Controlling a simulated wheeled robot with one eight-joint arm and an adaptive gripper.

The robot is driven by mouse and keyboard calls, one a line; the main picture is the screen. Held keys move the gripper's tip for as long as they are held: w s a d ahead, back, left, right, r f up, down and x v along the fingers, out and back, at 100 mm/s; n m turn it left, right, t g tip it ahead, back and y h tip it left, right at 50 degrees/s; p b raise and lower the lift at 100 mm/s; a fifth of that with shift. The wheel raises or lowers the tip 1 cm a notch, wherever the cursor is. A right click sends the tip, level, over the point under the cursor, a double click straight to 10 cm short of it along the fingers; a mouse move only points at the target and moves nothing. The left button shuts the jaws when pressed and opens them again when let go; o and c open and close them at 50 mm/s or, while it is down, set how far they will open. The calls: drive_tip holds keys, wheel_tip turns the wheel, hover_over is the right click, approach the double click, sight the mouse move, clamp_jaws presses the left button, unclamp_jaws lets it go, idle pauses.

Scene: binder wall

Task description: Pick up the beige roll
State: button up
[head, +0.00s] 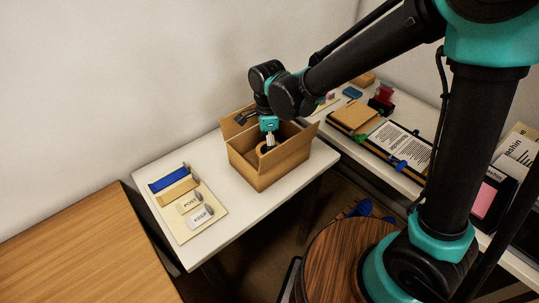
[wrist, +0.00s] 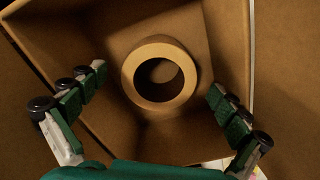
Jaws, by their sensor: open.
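The beige roll (wrist: 133,88) is a thick ring with a round hole, lying inside an open cardboard box with its hole facing the wrist camera. In the head view a small part of the roll (head: 262,150) shows inside the box, beside my gripper. My gripper (wrist: 156,92) is open, with one finger on each side of the roll in the wrist view and a gap on both sides. In the head view my gripper (head: 270,142) reaches down into the box, and its fingertips are partly hidden.
The cardboard box (head: 266,173) stands on a white table with its flaps up. Left of it lies a board (head: 170,221) with POST and KEEP labels. A wooden table (head: 80,250) is at the left. A shelf with papers (head: 394,143) runs along the right.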

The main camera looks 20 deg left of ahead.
drive_tip(key=shift+f, duration=0.9)
drive_tip(key=c, duration=1.3)
drive_tip(key=shift+r, duration=0.1)
